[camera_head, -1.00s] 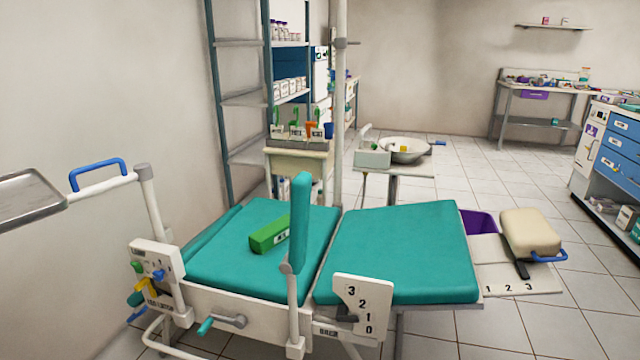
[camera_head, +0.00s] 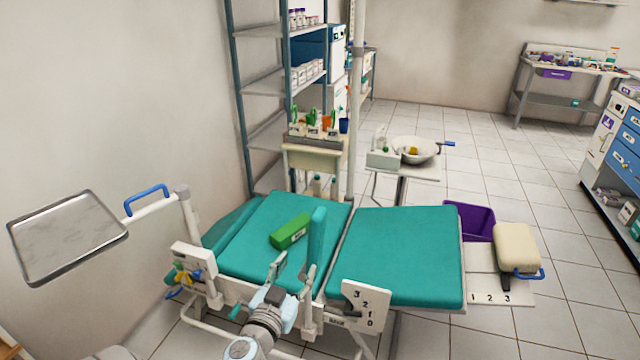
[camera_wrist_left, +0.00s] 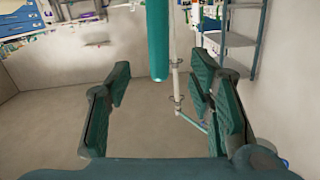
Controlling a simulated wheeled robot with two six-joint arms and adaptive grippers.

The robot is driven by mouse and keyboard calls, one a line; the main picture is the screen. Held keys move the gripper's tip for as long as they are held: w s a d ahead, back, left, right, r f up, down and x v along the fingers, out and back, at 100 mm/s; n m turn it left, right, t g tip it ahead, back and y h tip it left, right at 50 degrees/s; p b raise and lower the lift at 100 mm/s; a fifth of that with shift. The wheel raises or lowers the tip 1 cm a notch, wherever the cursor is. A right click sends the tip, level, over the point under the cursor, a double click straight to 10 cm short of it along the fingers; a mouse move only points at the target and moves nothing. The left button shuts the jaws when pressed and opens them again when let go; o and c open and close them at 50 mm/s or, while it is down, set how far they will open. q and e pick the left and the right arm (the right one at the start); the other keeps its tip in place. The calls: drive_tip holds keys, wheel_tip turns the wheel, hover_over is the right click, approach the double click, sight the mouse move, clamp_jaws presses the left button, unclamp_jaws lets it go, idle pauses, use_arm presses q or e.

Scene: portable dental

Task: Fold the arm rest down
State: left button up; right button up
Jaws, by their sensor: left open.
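The arm rest (camera_head: 316,236) is a narrow teal pad standing upright on a white post at the near side of the teal chair. My left gripper (camera_head: 296,262) is open and empty, in front of the chair, with its fingertips near the lower end of the pad in the head view. In the left wrist view the arm rest (camera_wrist_left: 157,40) hangs down from the top edge, between the spread fingers (camera_wrist_left: 163,85) and beyond them. No contact shows. My right gripper is not in view.
A green box (camera_head: 290,231) lies on the chair seat behind the arm rest. A numbered white plate (camera_head: 365,305) stands right of the post. A metal tray (camera_head: 65,235) is at the left, and a lever panel (camera_head: 190,258) is at the chair's left corner.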

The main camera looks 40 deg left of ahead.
use_arm(q)
wheel_tip(320, 180, up, 4)
drive_tip(key=w+t, duration=0.1)
hover_over(312, 246)
drive_tip(key=w, duration=0.3)
drive_tip(key=shift+a+f+p, duration=0.2)
drive_tip(key=shift+f+p, duration=0.2)
drive_tip(key=shift+c, duration=0.2)
clamp_jaws()
